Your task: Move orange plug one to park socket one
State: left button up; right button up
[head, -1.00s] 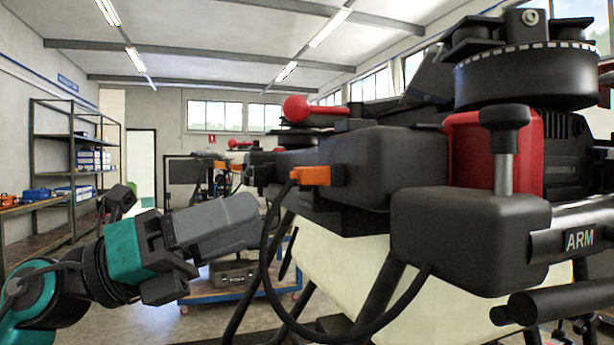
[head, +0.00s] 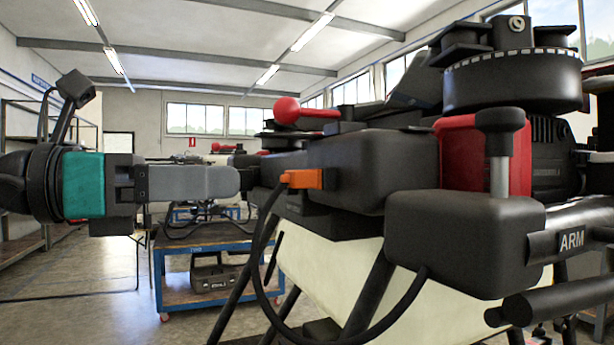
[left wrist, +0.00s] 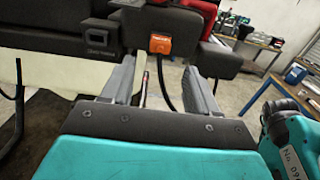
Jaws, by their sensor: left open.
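The orange plug (head: 303,179) sits in the dark side of the drone (head: 366,170). A black cable hangs from it in a loop to the front box. In the left wrist view the orange plug (left wrist: 160,43) shows ahead, between the lines of the two fingers. My left gripper (head: 238,182) is level, to the left of the plug and apart from it. In the left wrist view its grey fingers (left wrist: 160,75) are spread with nothing between them. I cannot pick out park socket one. My right gripper is not in view.
A blue cart (head: 205,245) stands behind.

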aim_at(289, 179)
pick_arm(q)
jog(key=p+x, duration=0.2)
jog(key=x, duration=0.4)
jog(key=shift+d+r, duration=0.1)
jog(key=shift+d, duration=0.3)
jog(key=shift+p+x, duration=0.3)
jog(key=shift+x, duration=0.6)
jog(key=shift+w, duration=0.15)
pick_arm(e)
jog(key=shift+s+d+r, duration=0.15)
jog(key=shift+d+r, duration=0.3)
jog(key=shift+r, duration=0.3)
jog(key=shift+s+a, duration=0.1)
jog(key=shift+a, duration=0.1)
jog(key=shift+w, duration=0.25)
pick_arm(q)
grip_shut()
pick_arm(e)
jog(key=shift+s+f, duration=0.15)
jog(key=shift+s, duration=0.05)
